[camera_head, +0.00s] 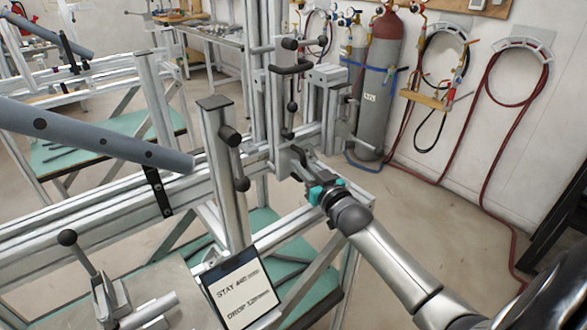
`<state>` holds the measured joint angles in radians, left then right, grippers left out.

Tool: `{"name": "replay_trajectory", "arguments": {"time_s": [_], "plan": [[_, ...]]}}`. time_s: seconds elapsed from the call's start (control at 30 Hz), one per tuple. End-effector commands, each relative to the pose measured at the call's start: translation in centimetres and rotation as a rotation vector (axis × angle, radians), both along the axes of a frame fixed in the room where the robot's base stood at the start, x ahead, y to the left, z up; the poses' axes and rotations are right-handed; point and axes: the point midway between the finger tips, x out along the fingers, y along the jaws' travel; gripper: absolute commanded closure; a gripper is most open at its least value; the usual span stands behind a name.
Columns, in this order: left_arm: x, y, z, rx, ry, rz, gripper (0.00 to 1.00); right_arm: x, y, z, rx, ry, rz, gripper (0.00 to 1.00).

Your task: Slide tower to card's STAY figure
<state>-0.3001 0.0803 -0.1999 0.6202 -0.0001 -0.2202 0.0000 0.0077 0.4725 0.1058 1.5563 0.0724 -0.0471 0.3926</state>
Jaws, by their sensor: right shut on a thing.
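The card (240,288) leans at the front of the jig, with a STAY line above a DROP line; the figures are too small to read surely. A metal tower (272,105) with black handles stands upright at the rail's far right end. A nearer upright post (222,165) with a dark cap and black lever stands left of it on the rail (95,225). My right gripper (301,166), with teal parts at its wrist, is shut at the tower's lower part; the exact piece held is hard to see. My left gripper is out of view.
A grey tube (90,135) with dark holes crosses above the rail at left. A toggle clamp (95,285) sits at front left. Gas cylinders (380,85) and red hoses (500,130) are by the back wall. The floor (440,210) right of the jig is clear.

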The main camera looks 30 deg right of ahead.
Motion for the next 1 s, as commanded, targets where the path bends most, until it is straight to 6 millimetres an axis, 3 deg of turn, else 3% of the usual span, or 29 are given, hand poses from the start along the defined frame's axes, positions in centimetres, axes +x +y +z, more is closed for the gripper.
{"name": "replay_trajectory", "arguments": {"time_s": [0.2, 0.23, 0.5, 0.8, 1.0], "plan": [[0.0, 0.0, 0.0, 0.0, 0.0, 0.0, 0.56, 0.0, -0.1, 0.1, -0.001, -0.001, -0.003, 1.0], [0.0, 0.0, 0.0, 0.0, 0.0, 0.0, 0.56, 0.0, -0.1, 0.1, -0.001, -0.001, -0.003, 0.81], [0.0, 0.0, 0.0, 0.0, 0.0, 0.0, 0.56, 0.0, 0.0, 0.0, 0.0, -0.001, 0.0, 0.53], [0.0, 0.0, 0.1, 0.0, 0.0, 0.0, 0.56, -0.2, 0.1, 0.0, 0.001, 0.0, 0.001, 0.53], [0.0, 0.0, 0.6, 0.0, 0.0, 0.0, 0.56, -2.2, 0.4, 0.0, 0.002, 0.002, 0.001, 0.53]]}}
